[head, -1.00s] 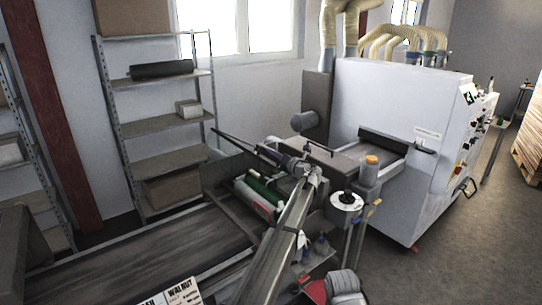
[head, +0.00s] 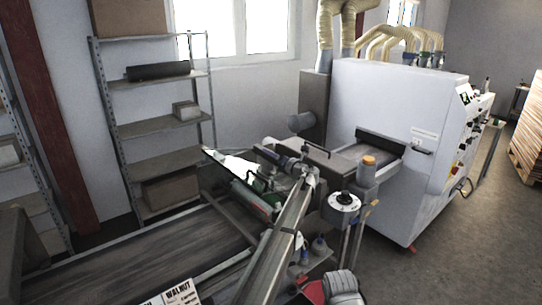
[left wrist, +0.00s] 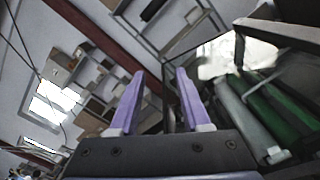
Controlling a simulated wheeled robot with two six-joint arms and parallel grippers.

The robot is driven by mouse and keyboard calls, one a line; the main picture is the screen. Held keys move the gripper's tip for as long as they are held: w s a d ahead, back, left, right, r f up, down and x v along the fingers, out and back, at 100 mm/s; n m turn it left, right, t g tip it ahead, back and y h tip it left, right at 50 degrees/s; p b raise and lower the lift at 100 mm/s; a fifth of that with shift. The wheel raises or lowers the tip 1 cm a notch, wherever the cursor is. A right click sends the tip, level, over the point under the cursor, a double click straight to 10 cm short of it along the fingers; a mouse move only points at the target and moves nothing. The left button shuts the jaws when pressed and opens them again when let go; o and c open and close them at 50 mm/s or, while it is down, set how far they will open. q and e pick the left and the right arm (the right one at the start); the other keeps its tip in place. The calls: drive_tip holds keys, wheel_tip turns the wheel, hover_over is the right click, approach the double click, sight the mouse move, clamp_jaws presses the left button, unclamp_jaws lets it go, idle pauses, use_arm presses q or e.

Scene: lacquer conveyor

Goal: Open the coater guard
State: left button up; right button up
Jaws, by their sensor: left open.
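The coater with its green roller (head: 265,206) stands at the end of the belt; the rollers also show in the left wrist view (left wrist: 272,108). A shiny, bright panel, apparently the coater guard (head: 232,166), lies at a slant over the rollers' left end; its exact angle is hard to tell. It also shows in the left wrist view (left wrist: 222,58), to the right of the fingers and apart from them. My left gripper (head: 268,153) is above the coater, pointing left. In the left wrist view its purple fingers (left wrist: 160,73) are apart with nothing between them. My right gripper is out of view.
A dark conveyor belt (head: 140,255) runs at the left, with a walnut sign (head: 178,294) at its front. A large white machine (head: 385,140) stands right of the coater. An orange-topped container (head: 368,170) is nearby. Shelving (head: 160,130) stands behind.

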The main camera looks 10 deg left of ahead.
use_arm(q)
drive_tip(key=v, duration=0.7)
drive_tip(key=shift+s+d, duration=0.2)
drive_tip(key=shift+d, duration=0.1)
